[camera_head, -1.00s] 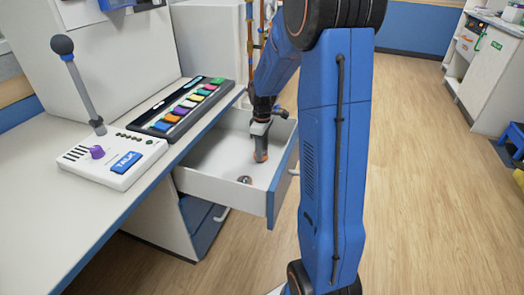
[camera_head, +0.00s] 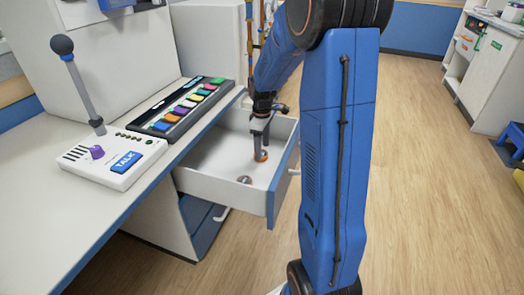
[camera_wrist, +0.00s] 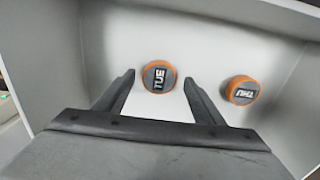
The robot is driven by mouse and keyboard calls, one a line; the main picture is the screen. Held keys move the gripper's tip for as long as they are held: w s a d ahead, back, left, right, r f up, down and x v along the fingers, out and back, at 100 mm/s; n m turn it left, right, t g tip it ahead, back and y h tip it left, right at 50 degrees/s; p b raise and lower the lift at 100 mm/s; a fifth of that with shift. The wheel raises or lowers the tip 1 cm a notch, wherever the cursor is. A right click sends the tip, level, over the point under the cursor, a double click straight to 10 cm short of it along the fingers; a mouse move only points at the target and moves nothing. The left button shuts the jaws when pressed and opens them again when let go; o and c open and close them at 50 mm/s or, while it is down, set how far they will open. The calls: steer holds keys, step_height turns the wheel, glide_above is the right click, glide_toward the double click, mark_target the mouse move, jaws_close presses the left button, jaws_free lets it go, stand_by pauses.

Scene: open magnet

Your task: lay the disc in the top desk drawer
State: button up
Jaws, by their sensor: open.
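The top desk drawer (camera_head: 213,158) is pulled open, also filling the wrist view (camera_wrist: 215,45). An orange-rimmed grey disc (camera_wrist: 160,76) marked "TUE" lies on its floor, ahead of and between my fingertips; it also shows in the head view (camera_head: 261,155). My gripper (camera_wrist: 159,80) is open and empty, inside the drawer just above the first disc (camera_head: 260,138).
The drawer walls surround my gripper closely. Open wooden floor (camera_head: 430,200) lies to the right.

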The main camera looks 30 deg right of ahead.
step_height(320, 180, up, 10)
steer(key=s+a+r+m+t, duration=0.1)
steer(key=s+a+r+m, duration=0.1)
steer(key=s+a+r, duration=0.45)
steer(key=s+a+r+m+t, duration=0.15)
steer(key=s+a, duration=0.25)
steer(key=s, duration=0.5)
steer(key=s+a+f+m+t, duration=0.1)
steer(key=s+a+m, duration=0.1)
steer(key=s, duration=0.5)
steer(key=s+a+f+m+t, duration=0.1)
steer(key=s+a+m, duration=0.1)
steer(key=s, duration=0.5)
steer(key=shift+s+a+f, duration=0.2)
steer(key=shift+s+a, duration=0.05)
steer(key=shift+a, duration=0.5)
